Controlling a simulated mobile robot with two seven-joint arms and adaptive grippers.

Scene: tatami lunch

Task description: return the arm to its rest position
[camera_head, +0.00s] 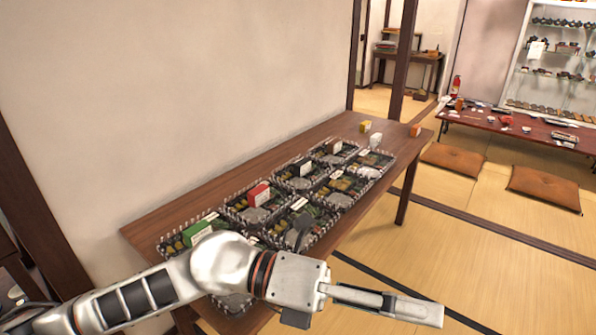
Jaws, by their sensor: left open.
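My left arm comes in from the lower left and reaches across the front of the wooden table (150,233). My left gripper (425,312) points to the right, beyond the table's front edge and over the tatami floor. It is open, and I see nothing held in it. My arm hides part of the nearest trays and the table's near edge. My right gripper is not in view.
Several dark trays (228,212) stand on the table, with a green box (197,232) and a red box (259,194) among them. Small boxes stand at the far end. Orange cushions (545,187) and a low table (515,125) are at right. The tatami between is clear.

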